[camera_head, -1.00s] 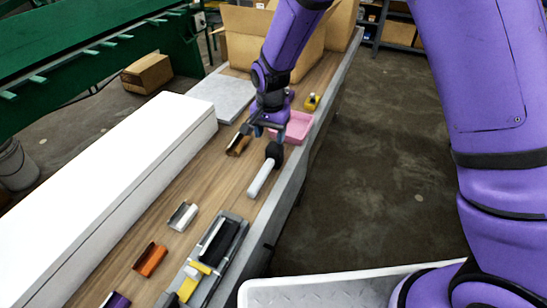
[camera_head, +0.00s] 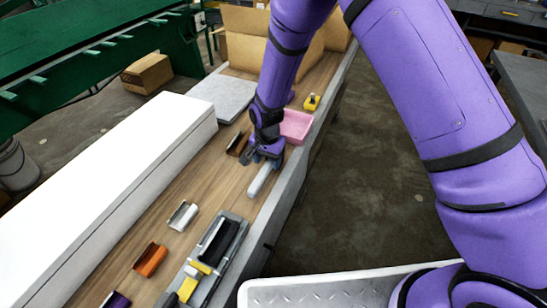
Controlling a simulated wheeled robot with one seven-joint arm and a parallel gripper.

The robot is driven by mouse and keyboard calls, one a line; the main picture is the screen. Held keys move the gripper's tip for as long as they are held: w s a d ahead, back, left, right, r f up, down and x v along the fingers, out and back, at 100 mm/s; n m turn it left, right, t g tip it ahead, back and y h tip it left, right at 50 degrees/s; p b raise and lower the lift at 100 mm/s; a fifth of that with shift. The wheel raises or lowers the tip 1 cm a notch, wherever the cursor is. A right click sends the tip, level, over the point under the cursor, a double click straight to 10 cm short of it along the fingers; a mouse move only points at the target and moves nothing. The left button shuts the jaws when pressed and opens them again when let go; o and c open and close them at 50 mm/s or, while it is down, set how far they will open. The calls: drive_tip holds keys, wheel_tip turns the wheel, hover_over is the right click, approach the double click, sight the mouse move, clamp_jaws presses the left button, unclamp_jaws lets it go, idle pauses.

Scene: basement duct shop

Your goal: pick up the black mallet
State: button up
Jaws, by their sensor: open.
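The black mallet (camera_head: 262,181) lies on the wooden bench top close to its right edge. Its pale handle shows, pointing toward the lower left. Its black head is hidden behind my gripper. My gripper (camera_head: 262,161) is open and low over the head end of the mallet. I cannot tell whether the fingers touch the mallet.
A pink tray (camera_head: 297,126) and a yellow tape dispenser (camera_head: 311,102) stand beyond the gripper. A brown channel piece (camera_head: 238,144) lies just left of it. A long white box (camera_head: 100,190) runs along the left. A grey organizer (camera_head: 217,262) is nearer me.

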wheel_tip(320, 180, down, 3)
drive_tip(key=shift+r, duration=0.1)
clamp_jaws()
drive_tip(key=shift+r, duration=0.1)
drive_tip(key=shift+r, duration=0.45)
drive_tip(key=r, duration=0.1)
drive_tip(key=s+r, duration=0.1)
drive_tip(key=shift+d+r, duration=0.15)
drive_tip(key=shift+r, duration=0.15)
drive_tip(key=s+d+r, duration=0.1)
drive_tip(key=s+d, duration=0.3)
drive_tip(key=s, duration=1)
drive_tip(key=shift+s+d+r, duration=0.15)
drive_tip(key=shift+s+d, duration=0.05)
